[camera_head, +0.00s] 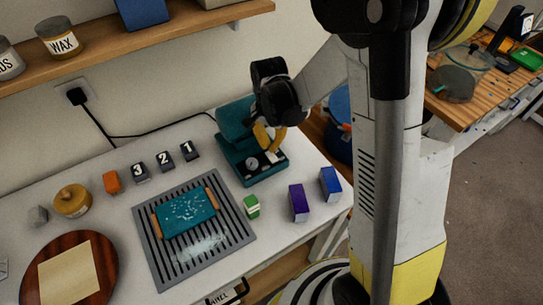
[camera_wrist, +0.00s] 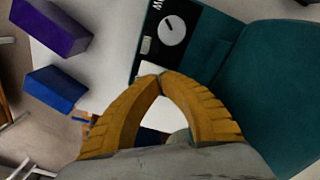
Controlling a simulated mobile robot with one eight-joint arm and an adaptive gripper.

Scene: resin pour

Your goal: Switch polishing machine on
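The polishing machine (camera_head: 250,179) is a teal unit with a raised back part, standing at the back right of the white table. In the wrist view its dark control panel (camera_wrist: 190,18) carries a round white dial (camera_wrist: 172,30) and a small light switch-like piece (camera_wrist: 146,45). My gripper (camera_head: 271,149) has yellow fingers and hangs low over the machine's front part. In the wrist view my gripper (camera_wrist: 160,76) has its fingertips together with nothing seen between them, just beside the panel's end. I cannot tell whether the tips touch the machine.
Purple (camera_head: 298,203) and blue (camera_head: 330,184) boxes stand right of the machine, a green-and-white block (camera_head: 252,207) in front. A slotted grey mat (camera_head: 160,268) bears a teal piece (camera_head: 186,212). Numbered blocks (camera_head: 164,161) stand left. A cable runs from the machine to a wall socket (camera_head: 76,95).

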